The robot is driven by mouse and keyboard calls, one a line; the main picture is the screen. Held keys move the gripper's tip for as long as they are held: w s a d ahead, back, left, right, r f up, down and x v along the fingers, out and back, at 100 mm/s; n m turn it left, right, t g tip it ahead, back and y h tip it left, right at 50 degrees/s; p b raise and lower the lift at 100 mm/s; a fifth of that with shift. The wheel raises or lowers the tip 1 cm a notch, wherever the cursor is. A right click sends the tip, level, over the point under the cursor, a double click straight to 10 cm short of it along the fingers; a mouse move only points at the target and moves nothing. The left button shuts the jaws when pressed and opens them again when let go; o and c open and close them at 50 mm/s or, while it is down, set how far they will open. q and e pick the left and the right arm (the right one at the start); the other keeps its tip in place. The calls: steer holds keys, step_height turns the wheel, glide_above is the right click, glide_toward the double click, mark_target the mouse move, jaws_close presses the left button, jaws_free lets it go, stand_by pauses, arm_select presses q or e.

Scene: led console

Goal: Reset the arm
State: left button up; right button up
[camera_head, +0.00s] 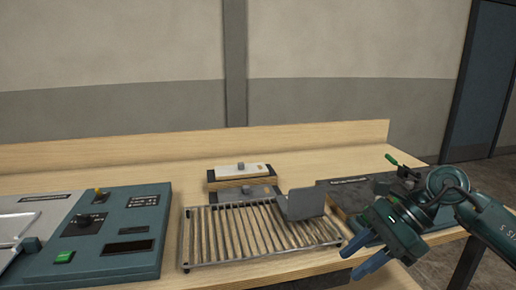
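My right gripper (354,263) is at the lower right, its arm coming in from the right edge. Its two blue fingers point down and to the left, with a gap between them and nothing held. It is in front of the dark block with a green handle and right of the slatted rack, near the table's front edge. My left gripper is not in view. The teal console (120,222) lies at the left of the table, with a green button (64,257), a black knob (85,221), a yellow-tipped switch (99,193) and a dark display (122,247).
A slatted metal rack (232,232) lies mid-table with a grey plate (305,204) upright at its right. A wooden block with a white top (240,171) stands behind. The dark unit (348,187) is at right. The wooden table (150,165) is bare behind the console.

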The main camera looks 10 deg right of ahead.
steer(key=s+a+m+t+y+p, duration=0.1)
steer(key=s+a+m+t+y, duration=0.1)
steer(key=a+m+y, duration=0.95)
step_height(320, 180, down, 16)
steer(key=s+d+m+t+h+p, duration=0.2)
steer(key=m+t+h, duration=1.2)
steer(key=m, duration=1.9)
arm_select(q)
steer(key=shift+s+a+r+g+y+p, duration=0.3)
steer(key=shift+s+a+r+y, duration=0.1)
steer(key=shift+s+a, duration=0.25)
arm_select(e)
steer(key=s+f+m+g+h, duration=0.2)
steer(key=s+f+m+g, duration=0.4)
steer(key=s+f, duration=0.3)
steer(key=shift+s+a+f+m+h, duration=0.15)
steer(key=shift+f+m+h, duration=0.15)
steer(key=shift+m+h, duration=0.05)
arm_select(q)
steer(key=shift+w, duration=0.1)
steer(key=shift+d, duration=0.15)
